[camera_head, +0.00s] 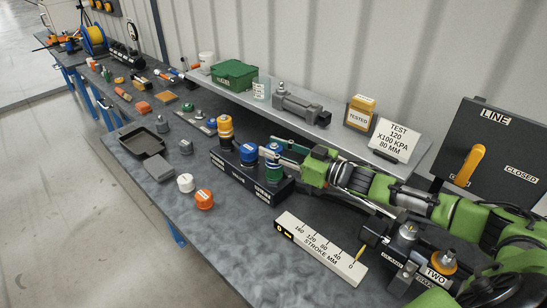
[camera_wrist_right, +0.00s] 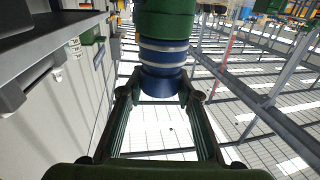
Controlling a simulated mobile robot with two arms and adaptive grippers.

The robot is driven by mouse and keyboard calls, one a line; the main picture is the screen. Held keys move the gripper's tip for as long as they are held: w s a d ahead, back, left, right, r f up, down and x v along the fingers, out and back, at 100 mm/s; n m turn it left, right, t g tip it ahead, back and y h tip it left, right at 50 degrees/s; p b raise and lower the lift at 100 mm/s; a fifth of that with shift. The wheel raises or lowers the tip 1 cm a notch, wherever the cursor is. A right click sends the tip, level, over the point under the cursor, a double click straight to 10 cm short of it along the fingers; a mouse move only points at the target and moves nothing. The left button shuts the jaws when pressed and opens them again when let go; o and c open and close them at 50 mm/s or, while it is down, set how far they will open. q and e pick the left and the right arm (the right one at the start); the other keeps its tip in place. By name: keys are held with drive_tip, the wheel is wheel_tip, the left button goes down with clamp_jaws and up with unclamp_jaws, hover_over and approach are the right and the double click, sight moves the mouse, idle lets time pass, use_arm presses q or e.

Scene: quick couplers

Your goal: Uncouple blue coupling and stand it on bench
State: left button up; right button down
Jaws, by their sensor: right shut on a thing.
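The blue coupling (camera_head: 273,149) has a blue upper part above a green lower part, at the right end of the dark block (camera_head: 240,172). My right gripper (camera_head: 272,156) reaches it from the right, its fingers around it. In the right wrist view the coupling (camera_wrist_right: 163,58) shows blue with pale bands next to a green part, between the fingertips of my right gripper (camera_wrist_right: 164,88). The gripper is shut on it. I cannot tell whether the coupling is still joined to the block. My left gripper is not in view.
Another blue-topped piece (camera_head: 249,153) and an orange-topped coupling (camera_head: 225,131) stand close by on the block. A white cap (camera_head: 185,183) and an orange cap (camera_head: 204,199) lie in front. A stroke scale (camera_head: 320,248) lies to the right. The bench front (camera_head: 200,238) has free room.

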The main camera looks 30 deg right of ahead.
drive_tip(key=shift+r, duration=0.1)
drive_tip(key=shift+r+p, duration=2.25)
drive_tip(key=shift+r, duration=0.1)
drive_tip(key=shift+r, duration=0.15)
wheel_tip(320, 180, up, 4)
drive_tip(key=p, duration=0.4)
drive_tip(key=shift+f, duration=0.25)
drive_tip(key=shift+s+a+f, duration=0.25)
drive_tip(key=shift+s+a, duration=0.05)
drive_tip(key=shift+s, duration=0.2)
drive_tip(key=s+a+f, duration=0.3)
drive_tip(key=s+a, duration=0.1)
drive_tip(key=s, duration=0.4)
drive_tip(key=s+a+f, duration=0.3)
drive_tip(key=s+f, duration=0.1)
drive_tip(key=s, duration=0.4)
drive_tip(key=s+a+f, duration=0.4)
drive_tip(key=s, duration=0.4)
drive_tip(key=shift+s+a, duration=0.2)
drive_tip(key=shift+a, duration=0.15)
